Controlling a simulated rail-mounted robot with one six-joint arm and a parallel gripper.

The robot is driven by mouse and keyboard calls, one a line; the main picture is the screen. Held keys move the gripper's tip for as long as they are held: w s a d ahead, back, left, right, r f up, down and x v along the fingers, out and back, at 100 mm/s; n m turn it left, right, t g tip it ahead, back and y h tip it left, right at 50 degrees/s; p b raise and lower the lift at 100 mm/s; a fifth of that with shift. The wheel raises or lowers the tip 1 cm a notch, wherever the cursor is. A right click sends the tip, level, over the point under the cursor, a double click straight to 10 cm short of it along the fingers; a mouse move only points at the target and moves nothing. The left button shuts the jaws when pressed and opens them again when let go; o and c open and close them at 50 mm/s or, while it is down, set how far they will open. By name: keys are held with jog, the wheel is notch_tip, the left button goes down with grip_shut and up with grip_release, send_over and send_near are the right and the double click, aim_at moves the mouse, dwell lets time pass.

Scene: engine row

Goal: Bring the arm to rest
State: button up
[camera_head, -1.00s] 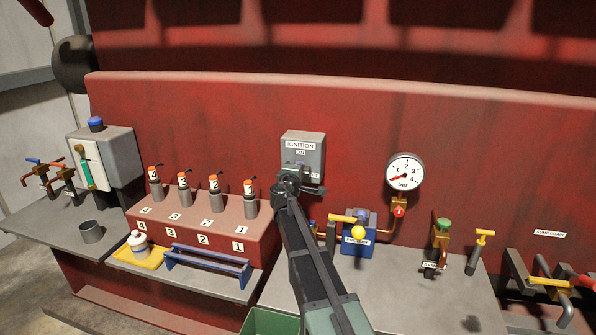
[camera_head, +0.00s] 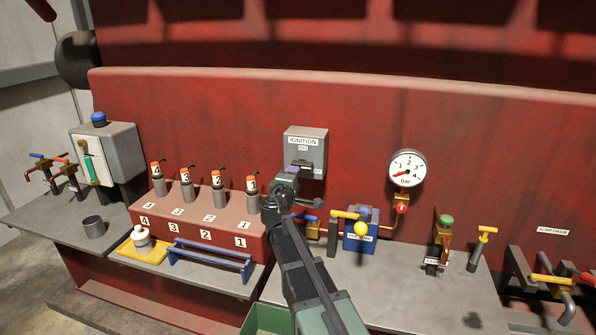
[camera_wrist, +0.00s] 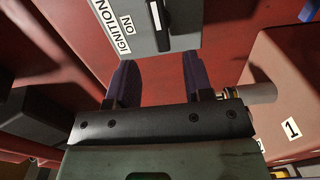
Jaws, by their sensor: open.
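My gripper (camera_head: 290,174) is in front of the red panel, just below and left of the grey ignition box (camera_head: 306,143). In the wrist view its two dark fingers (camera_wrist: 158,82) stand apart with nothing between them. The ignition box also shows there (camera_wrist: 140,38), beyond the fingertips. Its black switch (camera_wrist: 159,18) has a white mark and lies by the "ON" label. The fingers look clear of the switch, though the exact gap is hard to judge. In the head view the gripper partly covers the area under the box.
A red-brown block (camera_head: 205,228) with several numbered, orange-topped plugs stands close left of my gripper. A blue valve box (camera_head: 361,241) and a pressure gauge (camera_head: 406,168) are to its right. A blue rack (camera_head: 210,262) and a white bottle (camera_head: 141,238) sit in front of the block.

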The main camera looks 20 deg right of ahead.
jog(key=shift+v, duration=0.9)
jog(key=s+f+m+g+y, duration=0.3)
jog(key=s+f+m+g, duration=0.7)
jog(key=s, duration=0.4)
jog(key=s+a+f+g+y, duration=0.2)
jog(key=s+a+f+y, duration=0.1)
jog(key=s+a, duration=0.4)
jog(key=s+a+f+g+y, duration=0.1)
jog(key=s+a+f+y, duration=0.3)
jog(key=s+a, duration=0.3)
jog(key=a+y, duration=0.1)
jog(key=a, duration=0.1)
jog(key=shift+a+g+y, duration=0.3)
jog(key=shift+a+g, duration=0.05)
jog(key=shift+g, duration=0.05)
jog(key=shift+f, duration=0.1)
